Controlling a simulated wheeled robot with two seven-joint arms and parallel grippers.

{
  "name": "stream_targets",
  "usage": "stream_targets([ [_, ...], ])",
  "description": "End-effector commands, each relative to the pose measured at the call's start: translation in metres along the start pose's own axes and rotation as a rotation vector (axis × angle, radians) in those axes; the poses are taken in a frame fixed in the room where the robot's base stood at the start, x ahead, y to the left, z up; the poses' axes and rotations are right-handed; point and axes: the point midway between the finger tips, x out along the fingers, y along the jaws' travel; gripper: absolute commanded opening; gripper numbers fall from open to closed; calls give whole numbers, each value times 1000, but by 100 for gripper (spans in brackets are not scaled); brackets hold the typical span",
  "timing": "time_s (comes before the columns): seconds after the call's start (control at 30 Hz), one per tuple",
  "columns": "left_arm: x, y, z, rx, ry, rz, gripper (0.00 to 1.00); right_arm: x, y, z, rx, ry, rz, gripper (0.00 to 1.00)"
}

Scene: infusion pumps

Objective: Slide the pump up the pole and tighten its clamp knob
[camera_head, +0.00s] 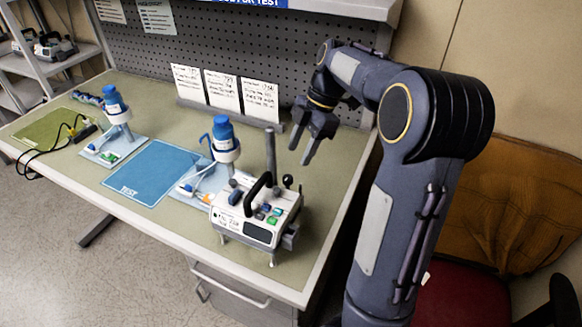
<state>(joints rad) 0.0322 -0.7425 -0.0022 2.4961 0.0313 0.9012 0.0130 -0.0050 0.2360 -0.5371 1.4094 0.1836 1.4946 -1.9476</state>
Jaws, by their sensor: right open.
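The white infusion pump (246,226) with a black carry handle stands low at the front right of the bench. A short grey pole (271,158) rises behind it. A dark knob (288,181) shows at the pump's upper right; I take it for the clamp knob, but how tight it is cannot be told. My right gripper (299,150) is open and empty, above the bench, behind and to the right of the pole, apart from pump and pole. The clamp's grip on the pole is hidden behind the pump. My left gripper is not in view.
A blue-capped bottle (222,131) on a stand is close left of the pump. The blue test mat (152,172) lies further left, then another bottle stand (113,103) and cables. Cards (225,93) stand at the pegboard. The bench's right end (330,180) is clear.

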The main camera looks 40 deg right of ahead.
Motion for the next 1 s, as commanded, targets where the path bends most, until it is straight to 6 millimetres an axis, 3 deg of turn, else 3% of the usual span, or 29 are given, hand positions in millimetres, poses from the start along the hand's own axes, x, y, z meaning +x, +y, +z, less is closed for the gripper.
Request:
stream_targets([
  [0.4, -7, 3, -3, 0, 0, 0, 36, 61, -1, -1, 0, 1, -3, 45],
  [0.8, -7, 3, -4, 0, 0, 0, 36, 72, -1, 0, 0, 1, 1, 45],
  [1.0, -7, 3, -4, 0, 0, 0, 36, 72, -1, 0, 1, 1, 1, 20],
])
